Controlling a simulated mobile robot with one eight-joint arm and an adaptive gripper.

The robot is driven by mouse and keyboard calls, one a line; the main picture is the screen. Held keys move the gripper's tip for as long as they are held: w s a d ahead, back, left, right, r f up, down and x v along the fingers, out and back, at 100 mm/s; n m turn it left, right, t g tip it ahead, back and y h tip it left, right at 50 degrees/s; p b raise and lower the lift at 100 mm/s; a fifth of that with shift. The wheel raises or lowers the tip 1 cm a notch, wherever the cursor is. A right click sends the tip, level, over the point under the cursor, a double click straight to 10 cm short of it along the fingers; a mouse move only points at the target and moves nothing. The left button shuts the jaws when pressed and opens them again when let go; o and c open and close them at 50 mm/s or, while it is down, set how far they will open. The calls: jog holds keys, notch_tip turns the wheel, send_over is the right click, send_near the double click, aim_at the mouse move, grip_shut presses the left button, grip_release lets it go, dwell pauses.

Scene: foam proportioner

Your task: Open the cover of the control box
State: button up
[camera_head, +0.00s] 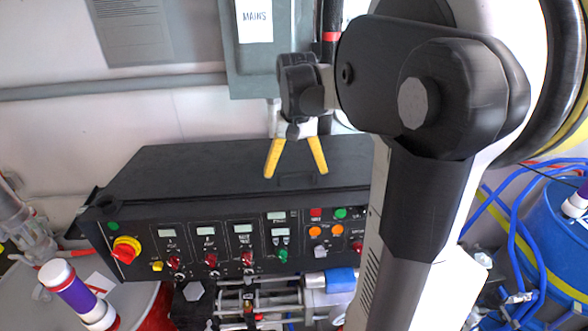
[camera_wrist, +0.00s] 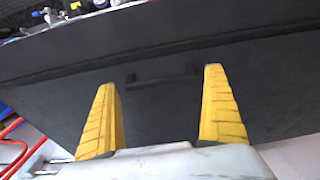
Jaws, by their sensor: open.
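The control box (camera_head: 230,256) is a long black cabinet with a sloped front panel of switches, lamps and small displays. Its cover (camera_head: 180,170) is the flat black top, which lies shut. A small dark handle (camera_head: 317,181) sits on the cover and also shows in the wrist view (camera_wrist: 162,76). My gripper (camera_head: 296,174) points down over the cover, with its yellow fingers spread and nothing between them. In the wrist view, the fingers (camera_wrist: 165,80) stand on either side of the handle. I cannot tell whether they touch the cover.
A grey box marked MAINS (camera_head: 255,55) hangs on the wall behind. A red and yellow knob (camera_head: 126,249) is at the panel's left. A drum with a purple and white cylinder (camera_head: 75,295) stands at lower left. A blue drum with hoses (camera_head: 555,235) is at right.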

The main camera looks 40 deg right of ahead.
aim_at(291, 158)
jog(key=c, duration=1.3)
jog(key=w+d+f, duration=0.1)
jog(key=w+d, duration=0.2)
jog(key=w, duration=0.1)
jog(key=w+d+b, duration=0.1)
jog(key=w+d, duration=0.2)
jog(key=w, duration=0.1)
jog(key=w+d+f+b, duration=0.1)
jog(key=w+d, duration=0.2)
jog(key=w, duration=0.1)
jog(key=shift+d+f, duration=0.2)
jog(key=shift+f, duration=0.15)
jog(key=o, duration=1.3)
jog(key=shift+w, duration=0.1)
